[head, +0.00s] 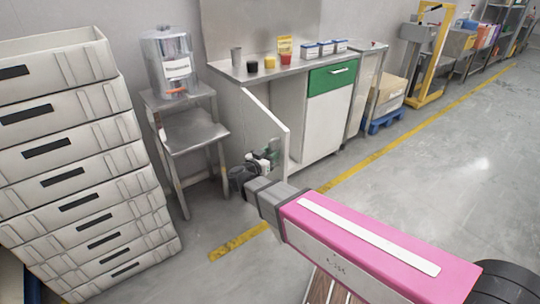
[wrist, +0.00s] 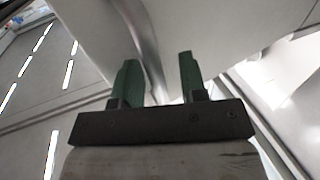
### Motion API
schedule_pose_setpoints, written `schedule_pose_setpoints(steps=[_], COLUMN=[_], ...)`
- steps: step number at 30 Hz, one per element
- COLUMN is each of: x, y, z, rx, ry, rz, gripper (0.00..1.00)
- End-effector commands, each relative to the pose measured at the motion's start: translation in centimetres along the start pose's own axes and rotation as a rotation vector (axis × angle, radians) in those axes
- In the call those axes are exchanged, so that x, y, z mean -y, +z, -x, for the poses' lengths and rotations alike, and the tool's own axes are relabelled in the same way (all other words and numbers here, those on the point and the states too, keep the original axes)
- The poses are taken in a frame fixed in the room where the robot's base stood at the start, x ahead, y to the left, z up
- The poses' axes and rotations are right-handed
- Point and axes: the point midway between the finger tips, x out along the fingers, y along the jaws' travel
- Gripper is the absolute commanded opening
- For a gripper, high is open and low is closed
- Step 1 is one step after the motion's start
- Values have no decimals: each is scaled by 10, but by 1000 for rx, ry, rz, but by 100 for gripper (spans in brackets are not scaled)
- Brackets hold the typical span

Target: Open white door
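The white door (head: 262,128) is the left door of a metal-topped cabinet, and in the head view it stands swung outward from the cabinet front. My gripper (head: 266,160), with green fingers, is low beside the door's face near its free edge; I cannot tell whether it touches. In the wrist view my gripper (wrist: 160,82) has its two fingers well apart, with nothing clearly clamped between them. A large pale surface (wrist: 225,35) fills the space beyond the fingers. The door's handle cannot be made out.
The cabinet also has a green drawer (head: 331,77) above another white door (head: 325,120). Cups and boxes stand on its top (head: 260,75). A metal stand (head: 195,135) with a steel container (head: 172,65) and stacked crates (head: 75,170) are left. Floor (head: 430,145) at right is clear.

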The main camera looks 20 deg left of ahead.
Motion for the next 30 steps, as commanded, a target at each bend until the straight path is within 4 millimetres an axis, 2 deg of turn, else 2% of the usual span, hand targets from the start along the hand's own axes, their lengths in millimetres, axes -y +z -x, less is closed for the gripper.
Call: schedule_pose_setpoints(steps=[6,10,24,30], x=[-1,-1,0,0], y=[0,0,0,0], z=[2,11,87,104], rx=[1,1,1,1], ry=[1,1,-2,0], rz=[0,0,0,0], gripper=[39,39,39,39])
